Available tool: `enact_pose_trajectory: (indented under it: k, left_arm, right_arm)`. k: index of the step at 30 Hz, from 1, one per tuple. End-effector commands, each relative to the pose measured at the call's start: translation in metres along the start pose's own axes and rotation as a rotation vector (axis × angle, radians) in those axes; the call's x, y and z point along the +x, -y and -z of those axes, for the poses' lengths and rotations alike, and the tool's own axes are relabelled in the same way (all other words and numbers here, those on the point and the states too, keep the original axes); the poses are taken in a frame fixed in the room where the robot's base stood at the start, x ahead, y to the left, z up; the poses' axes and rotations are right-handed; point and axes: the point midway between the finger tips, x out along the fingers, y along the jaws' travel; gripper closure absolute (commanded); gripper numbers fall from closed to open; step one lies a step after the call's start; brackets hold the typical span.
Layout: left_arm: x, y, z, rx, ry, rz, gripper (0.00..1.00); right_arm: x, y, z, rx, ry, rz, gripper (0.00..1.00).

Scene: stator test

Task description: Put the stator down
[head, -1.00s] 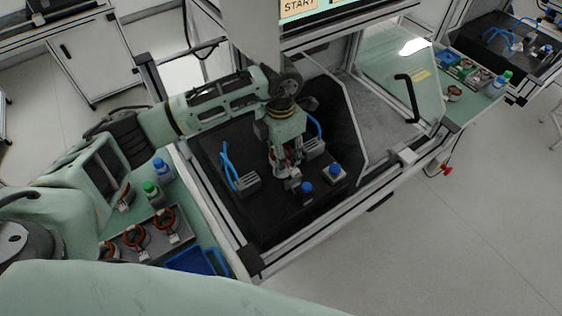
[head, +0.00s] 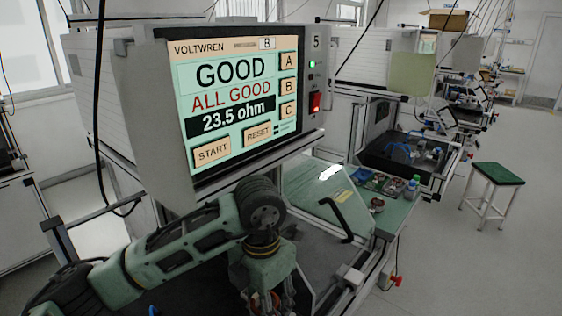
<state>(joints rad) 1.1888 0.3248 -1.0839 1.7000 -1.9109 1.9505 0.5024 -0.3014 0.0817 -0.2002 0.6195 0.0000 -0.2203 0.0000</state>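My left gripper (head: 266,299) hangs at the bottom edge of the head view, below my bent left arm. A reddish copper-coloured stator (head: 264,301) shows between its fingers, which look closed around it. The lower part of the stator and what lies beneath are cut off by the frame. The tester screen (head: 236,95) above reads GOOD, ALL GOOD, 23.5 ohm, with program B. My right gripper is not in view.
A clear cover with a black handle (head: 338,220) stands right of my gripper. Beyond it, a green side bench (head: 397,212) carries a small reddish part (head: 376,204), a tray with parts and a blue-capped bottle (head: 413,187). A green-topped stool (head: 494,183) stands on open floor at the right.

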Motion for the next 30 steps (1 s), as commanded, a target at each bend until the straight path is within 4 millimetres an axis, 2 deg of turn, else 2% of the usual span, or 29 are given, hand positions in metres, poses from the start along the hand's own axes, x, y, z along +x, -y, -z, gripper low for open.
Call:
enact_pose_trajectory:
  k: [5, 19, 30]
  left_arm:
    - [0.002, -0.010, 0.015, 0.232, 0.007, -0.004, 0.95]
    - [0.008, -0.034, 0.078, 1.156, 0.013, -0.019, 0.95]
    - [0.013, -0.040, 0.134, 1.888, 0.002, -0.017, 0.95]
  right_arm:
    - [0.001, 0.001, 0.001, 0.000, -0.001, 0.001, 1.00]
    - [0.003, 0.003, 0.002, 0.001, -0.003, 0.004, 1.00]
    - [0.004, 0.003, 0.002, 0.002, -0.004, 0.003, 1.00]
